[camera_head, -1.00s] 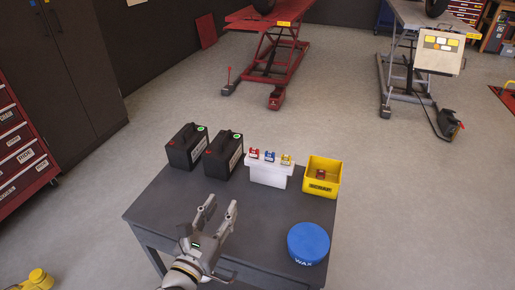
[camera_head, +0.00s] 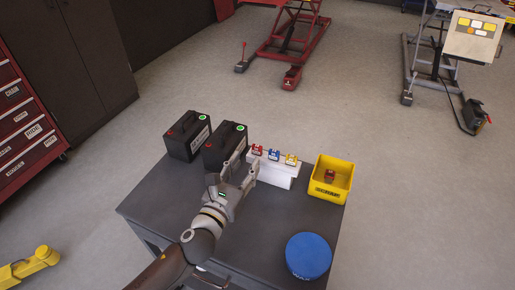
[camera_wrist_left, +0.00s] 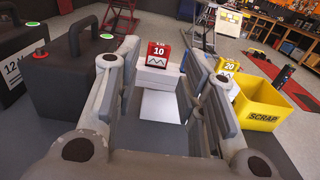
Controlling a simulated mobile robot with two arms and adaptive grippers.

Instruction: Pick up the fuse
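Three small fuses stand in a row on a white stand (camera_head: 272,174): red (camera_head: 257,150), blue (camera_head: 273,154) and yellow (camera_head: 291,159). My left gripper (camera_head: 244,162) is open and empty at the stand's left side, pointing toward the red fuse. In the left wrist view the red fuse (camera_wrist_left: 158,55), marked 10, shows between the spread fingers, ahead of them on the white stand (camera_wrist_left: 159,82). My right gripper is not in view.
Two black batteries (camera_head: 186,138) (camera_head: 224,145) stand left of the stand, close to my left gripper. A yellow scrap bin (camera_head: 329,190) holding a small red-brown piece (camera_head: 330,175) is on the right. A blue wax tin (camera_head: 308,256) sits at the front right of the grey table (camera_head: 262,226).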

